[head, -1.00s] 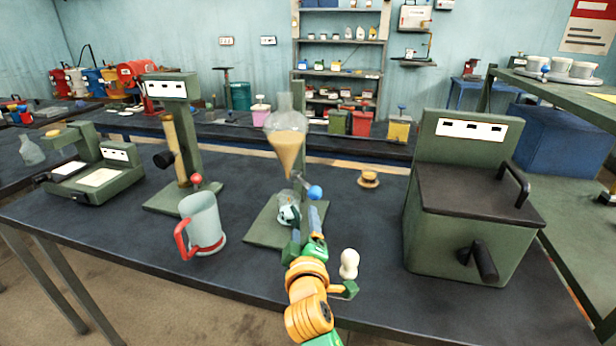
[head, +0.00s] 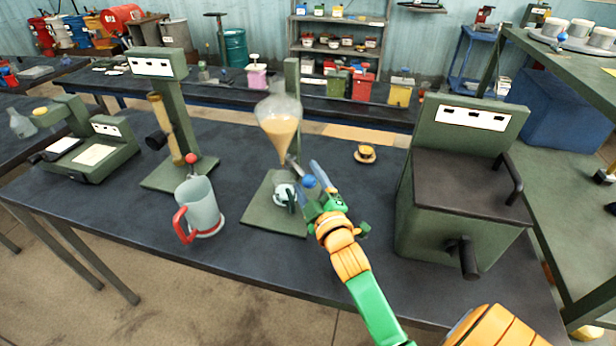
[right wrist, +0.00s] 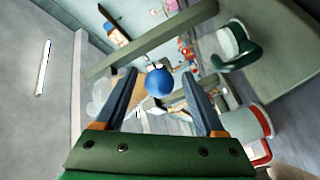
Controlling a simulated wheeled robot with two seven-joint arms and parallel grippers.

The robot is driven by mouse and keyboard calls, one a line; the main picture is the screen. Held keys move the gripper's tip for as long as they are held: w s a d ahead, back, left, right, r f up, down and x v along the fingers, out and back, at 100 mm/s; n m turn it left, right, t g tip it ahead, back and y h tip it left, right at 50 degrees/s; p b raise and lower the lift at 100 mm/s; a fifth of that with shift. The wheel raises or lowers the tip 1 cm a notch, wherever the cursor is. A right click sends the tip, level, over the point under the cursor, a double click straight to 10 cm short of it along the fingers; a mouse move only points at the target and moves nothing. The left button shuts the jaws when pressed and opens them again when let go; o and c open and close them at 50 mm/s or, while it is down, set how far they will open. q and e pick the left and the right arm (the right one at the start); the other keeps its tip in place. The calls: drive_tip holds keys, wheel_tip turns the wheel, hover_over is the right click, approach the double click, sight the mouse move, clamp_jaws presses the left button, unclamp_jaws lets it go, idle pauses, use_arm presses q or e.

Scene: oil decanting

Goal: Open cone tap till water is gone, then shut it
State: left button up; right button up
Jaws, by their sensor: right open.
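The glass cone (head: 281,125) holds tan liquid and hangs on a green stand (head: 262,228). Its tap handle has a blue ball (head: 309,181) at the right of the cone's tip. A small pale cup (head: 284,193) stands on the stand's base below the cone, partly hidden by my gripper. My right gripper (head: 317,176) is at the blue ball. In the right wrist view its fingers (right wrist: 157,73) are apart, with the blue ball (right wrist: 159,84) showing between them. I cannot tell whether they touch it. My left gripper is not in view.
A clear jug with a red handle (head: 200,208) stands left of the cone stand. A second green stand (head: 180,180) is behind it. A large green box (head: 450,225) with a dark lid stands at right. A small brass-coloured item (head: 365,154) lies behind my gripper.

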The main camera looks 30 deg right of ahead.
drive_tip(key=shift+d, duration=0.1)
clamp_jaws()
idle(1.3)
